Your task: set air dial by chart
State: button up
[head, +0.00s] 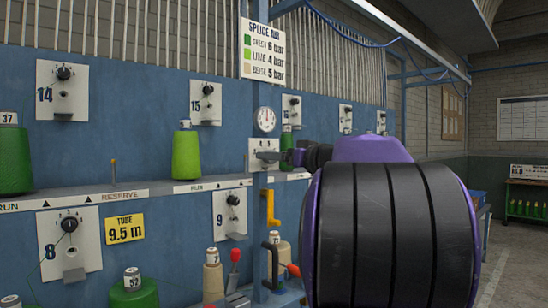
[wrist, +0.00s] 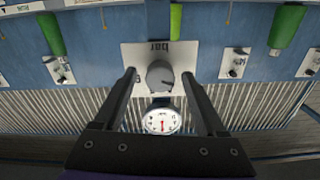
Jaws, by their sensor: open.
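The chart (head: 263,50), headed "SPLICE AIR", hangs at the top. It reads green 6 bar, lime 4 bar, beige 5 bar. Below it is a round white gauge (head: 265,119); its needle points roughly up. The air dial is a dark knob (wrist: 160,77) on a pale plate (wrist: 130,56). This plate also shows in the head view (head: 257,163). The wrist view is upside down, with the gauge (wrist: 160,121) below the knob. My gripper (wrist: 159,74) is open, one finger on each side of the knob. Contact cannot be told. My arm partly hides the gripper (head: 291,157) in the head view.
A lime cone (head: 186,155) stands on the shelf left of the dial. Numbered knob plates 14 (head: 62,92), 15 (head: 205,103), 8 (head: 69,243) and 9 (head: 232,214) line the blue wall. A yellow handle (head: 273,210) and red-tipped levers (head: 235,255) stick out below the dial.

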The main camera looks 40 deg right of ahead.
grip_shut()
dwell(0.4)
jog(key=shift+r+m+p, duration=0.1)
jog(key=shift+m+p, duration=2.6)
jog(key=shift+m, duration=10.7)
